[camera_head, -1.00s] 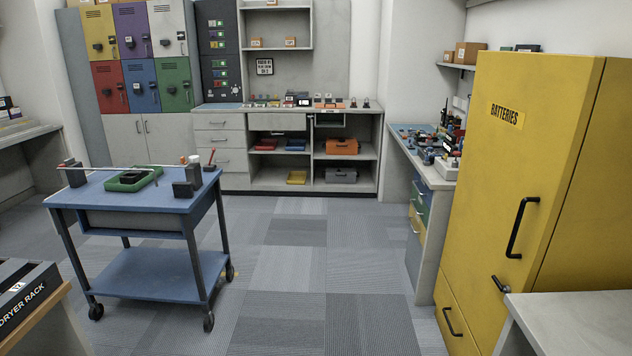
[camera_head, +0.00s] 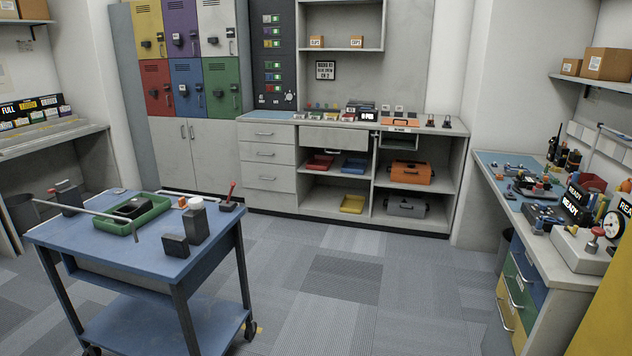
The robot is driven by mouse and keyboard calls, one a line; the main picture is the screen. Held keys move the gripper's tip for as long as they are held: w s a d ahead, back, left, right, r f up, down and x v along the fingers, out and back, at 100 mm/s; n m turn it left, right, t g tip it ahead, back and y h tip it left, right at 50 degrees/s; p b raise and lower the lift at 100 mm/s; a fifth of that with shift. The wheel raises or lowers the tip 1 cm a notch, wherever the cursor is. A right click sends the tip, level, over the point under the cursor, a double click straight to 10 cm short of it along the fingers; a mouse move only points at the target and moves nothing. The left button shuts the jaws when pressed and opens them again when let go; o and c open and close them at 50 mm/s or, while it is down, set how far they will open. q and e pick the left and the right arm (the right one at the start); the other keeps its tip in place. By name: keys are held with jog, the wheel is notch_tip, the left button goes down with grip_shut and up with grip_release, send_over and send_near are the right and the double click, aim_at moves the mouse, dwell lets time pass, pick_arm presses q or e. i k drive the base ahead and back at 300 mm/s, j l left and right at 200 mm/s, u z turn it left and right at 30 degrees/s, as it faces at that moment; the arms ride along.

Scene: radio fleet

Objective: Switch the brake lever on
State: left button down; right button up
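A small lever with a red handle (camera_head: 232,190) rises from a dark base at the back right corner of the blue cart's top (camera_head: 80,238). It looks like the brake lever, but no label on it can be read. The handle leans slightly to the right in the picture. A green tray (camera_head: 115,224) with a dark object in it lies on the cart, with a thin grey rod across it. Dark blocks and a white-capped cylinder (camera_head: 197,205) stand near the lever. Neither of my grippers is in view.
Grey tiled floor (camera_head: 345,275) is open to the right of the cart. A grey counter (camera_head: 350,125) with shelves and coloured lockers (camera_head: 200,85) line the back. A workbench (camera_head: 490,185) with tools and a yellow cabinet (camera_head: 605,310) stand at the right.

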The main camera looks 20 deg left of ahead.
aim_at(232, 184)
jog(key=i+u, duration=0.15)
jog(key=i, duration=0.3)
jog(key=i+l+u, duration=0.15)
jog(key=i, duration=0.35)
jog(key=i+l+u, duration=0.1)
jog(key=i, duration=0.35)
jog(key=i+l+u, duration=0.15)
jog(key=i, duration=0.3)
jog(key=i+l+u, duration=0.3)
jog(key=i+l, duration=0.05)
jog(key=i, duration=0.1)
